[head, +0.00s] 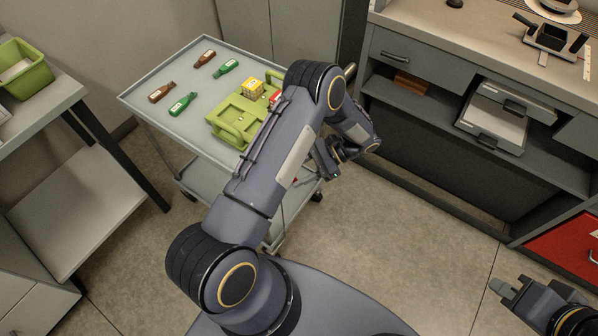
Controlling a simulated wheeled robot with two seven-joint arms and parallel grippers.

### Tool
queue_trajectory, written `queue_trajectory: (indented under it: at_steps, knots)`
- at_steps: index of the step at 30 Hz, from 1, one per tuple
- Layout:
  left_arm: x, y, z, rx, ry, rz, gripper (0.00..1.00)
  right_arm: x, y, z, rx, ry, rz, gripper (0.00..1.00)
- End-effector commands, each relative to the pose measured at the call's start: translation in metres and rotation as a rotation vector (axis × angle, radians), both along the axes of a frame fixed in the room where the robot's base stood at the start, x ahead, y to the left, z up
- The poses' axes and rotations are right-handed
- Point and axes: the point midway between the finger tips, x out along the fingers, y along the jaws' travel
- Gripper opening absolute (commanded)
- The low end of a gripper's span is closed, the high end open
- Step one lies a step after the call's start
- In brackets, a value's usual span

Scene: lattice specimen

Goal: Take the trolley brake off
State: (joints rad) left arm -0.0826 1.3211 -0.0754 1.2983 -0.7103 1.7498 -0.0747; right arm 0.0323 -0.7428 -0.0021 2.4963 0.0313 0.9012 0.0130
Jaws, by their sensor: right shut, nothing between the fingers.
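The trolley (150,100) has a grey top tray, a lower shelf and dark castors. It stands left of centre. A castor (317,196) shows at its near right corner. A small red bit shows by the trolley's right side behind my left arm; I cannot tell whether it is the brake. My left arm crosses in front of the trolley and hides much of its right side. My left gripper (328,164) is beside the trolley's right edge, its fingers mostly hidden. My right gripper (503,289) is shut and empty over the floor at the lower right.
The trolley carries brown and green bottles, a green carrier (232,118) and a small yellow box (252,88). A counter (450,47) with shelves and a red drawer (565,245) stands right. A table (60,105) with a green bin (24,72) stands left. The middle floor is clear.

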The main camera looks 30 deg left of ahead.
Motion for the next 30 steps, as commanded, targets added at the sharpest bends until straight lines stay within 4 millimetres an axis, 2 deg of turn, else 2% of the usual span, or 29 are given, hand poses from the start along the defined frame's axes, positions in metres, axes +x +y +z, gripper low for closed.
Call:
queue_trajectory:
  at_steps: [5, 24, 30]
  knots:
    - [0.003, -0.002, 0.000, 0.000, -0.002, -0.001, 0.41, 0.000, 0.000, -0.002, 0.000, 0.000, 0.000, 0.00]
    - [0.038, -0.032, 0.020, 0.001, -0.003, -0.001, 0.41, 0.000, 0.000, -0.028, 0.000, 0.000, 0.000, 0.00]
    - [0.042, -0.036, 0.024, 0.000, -0.002, -0.001, 0.41, 0.000, 0.000, -0.030, 0.000, 0.000, 0.000, 0.00]
